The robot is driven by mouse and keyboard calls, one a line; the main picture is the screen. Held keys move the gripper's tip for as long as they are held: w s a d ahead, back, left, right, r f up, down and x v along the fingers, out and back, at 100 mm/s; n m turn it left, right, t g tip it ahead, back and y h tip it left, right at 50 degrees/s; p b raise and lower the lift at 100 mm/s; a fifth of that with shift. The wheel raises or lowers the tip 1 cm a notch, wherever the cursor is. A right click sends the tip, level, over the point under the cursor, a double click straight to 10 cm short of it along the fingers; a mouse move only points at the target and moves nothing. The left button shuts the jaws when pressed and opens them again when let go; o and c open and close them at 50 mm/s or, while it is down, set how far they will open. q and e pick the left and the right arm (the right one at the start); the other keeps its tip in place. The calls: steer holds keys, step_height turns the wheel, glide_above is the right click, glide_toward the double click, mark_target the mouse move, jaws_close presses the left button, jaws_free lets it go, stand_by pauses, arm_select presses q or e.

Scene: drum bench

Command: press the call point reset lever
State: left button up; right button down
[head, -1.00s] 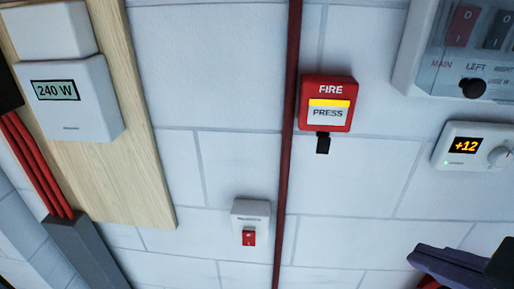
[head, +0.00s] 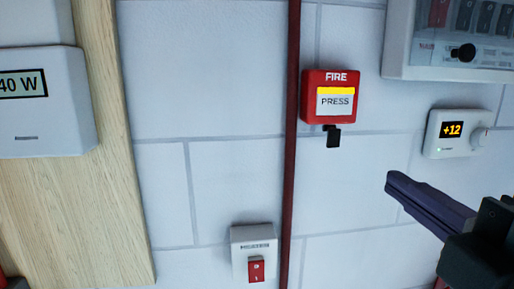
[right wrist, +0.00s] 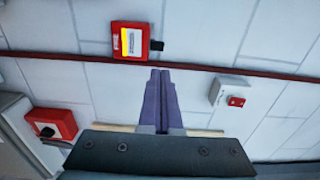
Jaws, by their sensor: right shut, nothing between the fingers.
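The red fire call point (head: 331,97) is on the white block wall, marked FIRE and PRESS, with a yellow band across its window. Its black reset lever (head: 333,136) sticks out below the box. Both show in the right wrist view, the call point (right wrist: 130,41) at the top and the lever (right wrist: 157,45) at its right side. My right gripper (head: 392,184) is shut and empty, below and to the right of the lever and apart from it. Its closed purple fingers (right wrist: 160,74) point toward the wall in the wrist view. My left gripper is not in view.
A dark red pipe (head: 291,150) runs vertically just left of the call point. A white switch box with a red rocker (head: 256,270) is below. A dial unit reading +12 (head: 458,133) and a breaker panel (head: 450,73) are to the right. A wooden board with a meter (head: 45,120) is at left.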

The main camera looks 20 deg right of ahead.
steer(key=p, duration=0.4)
glide_toward(334, 143)
steer(key=x, duration=0.5)
steer(key=shift+r, duration=0.15)
steer(key=shift+x, duration=0.95)
